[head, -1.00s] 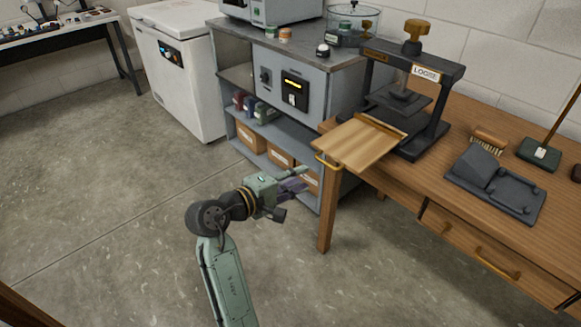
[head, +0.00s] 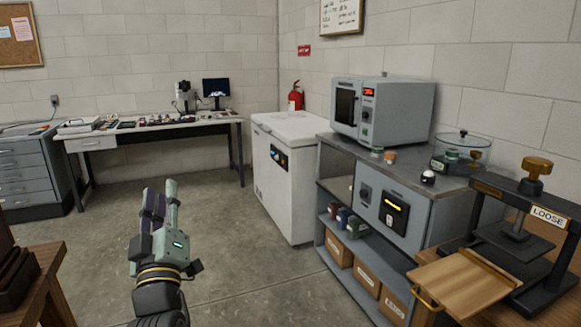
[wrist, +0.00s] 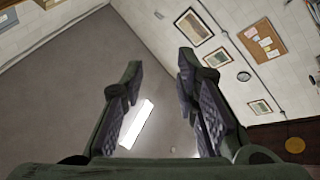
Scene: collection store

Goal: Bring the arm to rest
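My gripper (head: 162,192) points upward over the floor, left of centre in the head view, with my wrist below it. In the wrist view its two fingers (wrist: 160,75) stand apart with nothing between them, so it is open and empty. Behind the fingers the wrist view shows ceiling and upper walls. The gripper touches nothing that I can see. The rest of my arm is out of view below the head picture.
A white chest freezer (head: 290,195) and a grey cabinet (head: 385,222) stand to the right. A press (head: 515,235) with a wooden board (head: 465,285) is at lower right. A wooden bench (head: 48,262) edges in at lower left. Floor (head: 225,265) around my gripper is clear.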

